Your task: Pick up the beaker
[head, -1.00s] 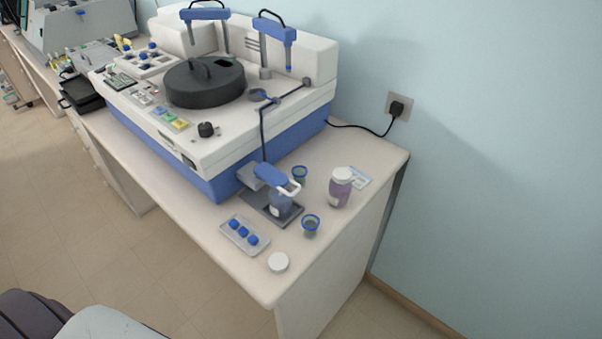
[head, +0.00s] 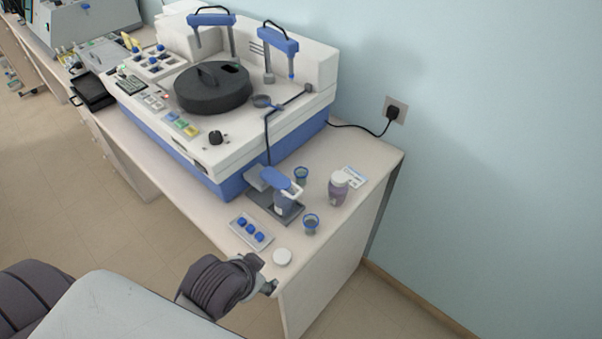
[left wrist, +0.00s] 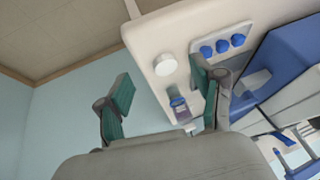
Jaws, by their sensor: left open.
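Two small blue-rimmed cups, which look like beakers, stand on the bench: one near the front (head: 310,226), one farther back (head: 301,176). A container (head: 284,204) stands on a dark plate under a blue arm of the machine, partly covered. I cannot tell which of these is the beaker. My left gripper (head: 262,274) is open and empty at the bench's front edge, close to a white round lid (head: 282,257) and apart from the cups. In the left wrist view, a blue-rimmed cup (left wrist: 178,101) shows between the open fingers, farther off.
A purple jar with a white cap (head: 338,190) stands right of the cups. A tray with blue caps (head: 241,229) lies left of the lid. The large white and blue machine (head: 185,160) fills the bench behind. A wall bounds the right side.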

